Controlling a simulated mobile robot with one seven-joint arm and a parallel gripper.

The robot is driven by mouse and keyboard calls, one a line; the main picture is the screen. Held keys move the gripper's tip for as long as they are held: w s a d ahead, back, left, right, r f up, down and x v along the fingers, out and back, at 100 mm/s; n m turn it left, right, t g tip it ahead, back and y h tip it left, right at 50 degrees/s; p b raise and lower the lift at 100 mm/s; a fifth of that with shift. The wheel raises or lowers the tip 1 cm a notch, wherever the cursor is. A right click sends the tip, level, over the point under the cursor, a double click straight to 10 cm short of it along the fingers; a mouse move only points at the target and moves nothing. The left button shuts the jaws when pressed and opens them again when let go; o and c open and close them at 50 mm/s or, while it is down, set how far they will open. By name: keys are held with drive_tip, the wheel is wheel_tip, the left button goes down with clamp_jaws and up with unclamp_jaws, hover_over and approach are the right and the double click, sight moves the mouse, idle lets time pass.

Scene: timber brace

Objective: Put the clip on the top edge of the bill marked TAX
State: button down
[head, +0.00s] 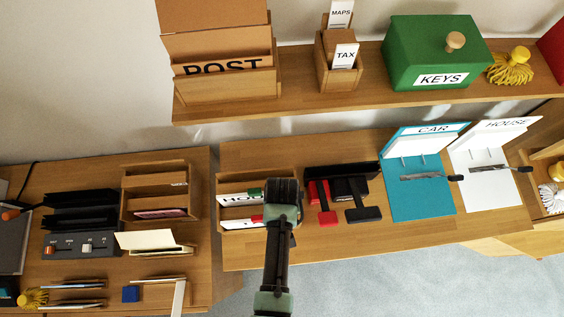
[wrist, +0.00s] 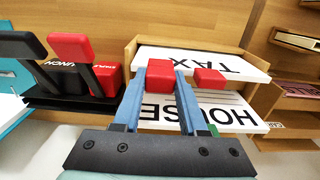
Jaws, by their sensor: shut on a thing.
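In the wrist view a bill marked TAX (wrist: 195,60) lies upside down in a wooden tray, with a red tab (wrist: 209,77) on its edge. A bill marked HOUSE (wrist: 240,112) lies beside it, with a green tab (wrist: 213,130). My gripper (wrist: 160,77) is shut on a small red block-shaped clip (wrist: 160,70), which overlaps the TAX bill's edge in the picture. I cannot tell whether it touches the bill. In the head view my gripper (head: 283,190) is over the tray's right end, its fingertips and the clip hidden.
Red and black stamps (head: 322,205) stand right of the tray, then a teal CAR clipboard (head: 415,190) and a white HOUSE clipboard (head: 495,185). The shelf above holds a POST box (head: 230,85), a small holder with another TAX card (head: 345,57) and a green KEYS box (head: 430,45).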

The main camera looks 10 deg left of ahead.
drive_tip(key=shift+f+b, duration=0.3)
drive_tip(key=shift+f, duration=0.2)
unclamp_jaws()
drive_tip(key=shift+r, duration=0.1)
wheel_tip(320, 180, up, 6)
drive_tip(key=p, duration=0.6)
drive_tip(key=shift+r+p, duration=0.65)
drive_tip(key=shift+r, duration=0.35)
